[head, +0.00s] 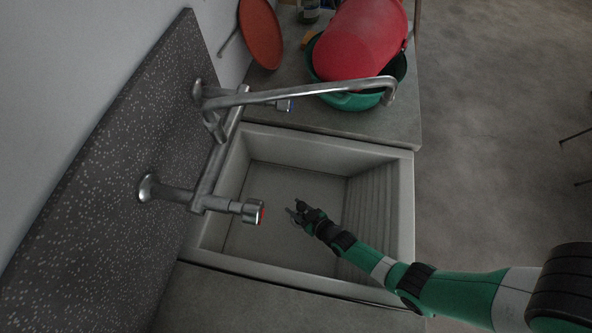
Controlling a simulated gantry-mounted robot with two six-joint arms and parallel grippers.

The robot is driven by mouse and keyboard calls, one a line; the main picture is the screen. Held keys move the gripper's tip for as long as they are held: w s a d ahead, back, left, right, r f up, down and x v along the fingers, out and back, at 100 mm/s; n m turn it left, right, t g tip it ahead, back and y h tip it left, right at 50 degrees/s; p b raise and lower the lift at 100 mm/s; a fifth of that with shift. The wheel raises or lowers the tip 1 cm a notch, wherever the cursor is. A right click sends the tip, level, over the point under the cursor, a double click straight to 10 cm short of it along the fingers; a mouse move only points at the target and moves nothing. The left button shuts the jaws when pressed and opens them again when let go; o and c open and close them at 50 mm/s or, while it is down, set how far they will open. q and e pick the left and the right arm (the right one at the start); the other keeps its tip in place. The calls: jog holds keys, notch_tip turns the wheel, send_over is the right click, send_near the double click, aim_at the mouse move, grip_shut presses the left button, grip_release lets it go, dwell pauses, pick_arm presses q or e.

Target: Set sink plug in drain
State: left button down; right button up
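My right gripper (294,211) hangs over the basin of the pale grey sink (402,215), near the middle of its floor. The arm comes in from the lower right. The gripper's dark fingertips are small and dim, and I cannot tell whether they are open or hold anything. I cannot make out a sink plug. The drain does not show clearly either; the gripper and wrist cover part of the basin floor. My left gripper is not in view.
A metal tap (300,93) with a long spout crosses above the sink's far end. A red-marked tap knob (253,211) juts over the basin's left side. A red vessel (358,42) lies in a green bowl (350,101) on the far counter.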

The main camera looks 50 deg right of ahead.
jog(key=shift+r, duration=0.15)
jog(key=shift+s+r+p, duration=0.2)
jog(key=shift+r+p, duration=0.05)
jog(key=shift+p, duration=0.2)
jog(key=p+v, duration=0.3)
jog(key=v, duration=0.4)
jog(key=shift+f, duration=0.1)
